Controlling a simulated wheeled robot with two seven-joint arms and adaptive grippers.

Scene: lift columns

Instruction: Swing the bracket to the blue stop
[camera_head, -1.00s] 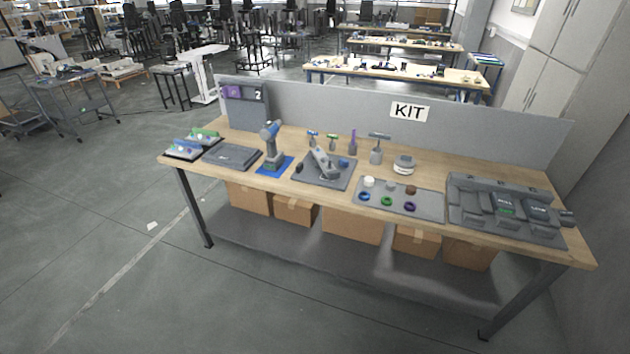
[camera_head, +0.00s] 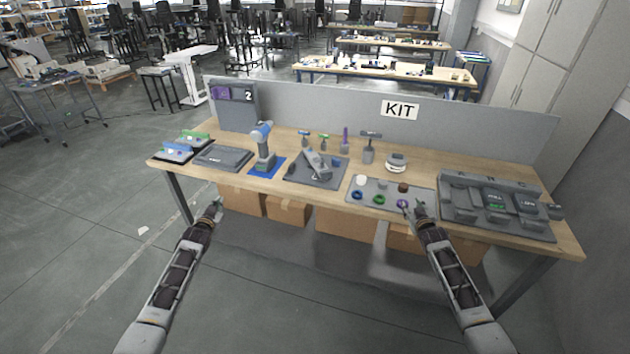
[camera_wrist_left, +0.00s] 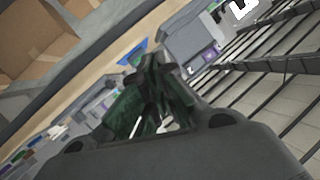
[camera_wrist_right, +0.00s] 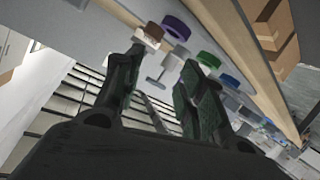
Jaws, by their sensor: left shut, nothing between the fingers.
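The grey bracket (camera_head: 317,164) is a slanted arm on a flat grey plate (camera_head: 300,180) in the middle of the bench. The blue stop is too small to make out surely in the head view now. My left gripper (camera_head: 216,208) is in front of the bench's front edge, left of the plate and apart from it. In the left wrist view its dark fingers (camera_wrist_left: 150,68) are together and hold nothing. My right gripper (camera_head: 411,207) is at the front edge by the ring tray, right of the bracket. In the right wrist view its fingers (camera_wrist_right: 160,85) are apart and empty.
A cordless drill (camera_head: 263,146) on a blue mat (camera_head: 266,168) stands left of the bracket plate. Upright tools (camera_head: 368,148) stand behind it. Boxes (camera_head: 345,222) sit under the bench.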

